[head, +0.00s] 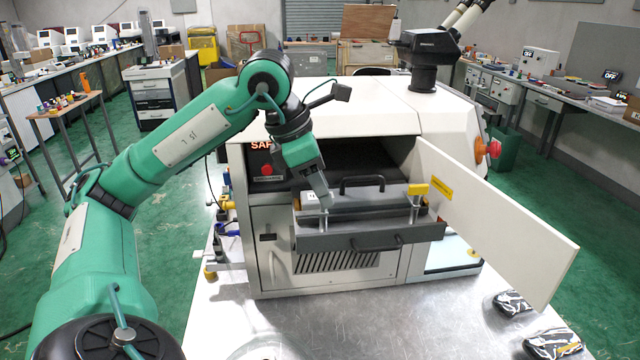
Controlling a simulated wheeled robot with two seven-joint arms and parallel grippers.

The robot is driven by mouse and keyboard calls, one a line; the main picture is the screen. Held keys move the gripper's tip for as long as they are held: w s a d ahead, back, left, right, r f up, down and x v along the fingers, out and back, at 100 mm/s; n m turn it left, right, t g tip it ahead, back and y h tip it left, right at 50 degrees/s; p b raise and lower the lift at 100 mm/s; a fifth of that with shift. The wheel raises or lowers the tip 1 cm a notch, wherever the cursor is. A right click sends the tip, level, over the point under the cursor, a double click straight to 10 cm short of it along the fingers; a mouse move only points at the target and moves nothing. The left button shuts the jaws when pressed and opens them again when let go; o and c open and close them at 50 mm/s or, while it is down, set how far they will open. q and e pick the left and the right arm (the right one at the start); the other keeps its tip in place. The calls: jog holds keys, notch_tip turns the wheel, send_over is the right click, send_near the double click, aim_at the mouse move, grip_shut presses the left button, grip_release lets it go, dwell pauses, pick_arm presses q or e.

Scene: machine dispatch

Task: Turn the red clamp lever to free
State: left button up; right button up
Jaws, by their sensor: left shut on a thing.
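My left gripper (325,201) reaches down into the front of the white machine and is shut at the top of the left clamp post (324,219). No red lever shows there; the jaws cover what they hold, which by its place is the red clamp lever. A matching post at the right carries a yellow clamp lever (418,189). Both posts stand on the pulled-out drawer (345,242), with a grey plate (370,203) between them. My right gripper is not in view.
The machine's white door (510,235) stands open to the right. A black handle (362,180) rises behind the plate. A red button (267,169) sits on the left panel under a lit sign. Dark pouches (552,344) lie front right; the metal tabletop (370,325) in front is largely clear.

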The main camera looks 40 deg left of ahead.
pick_arm(q)
jog(key=o, duration=1)
jog(key=shift+r, duration=0.1)
jog(key=p+v, duration=0.2)
jog(key=v, duration=1.1)
jog(key=shift+s+a+r, duration=0.1)
jog(key=shift+s+r, duration=0.1)
jog(key=shift+r, duration=0.05)
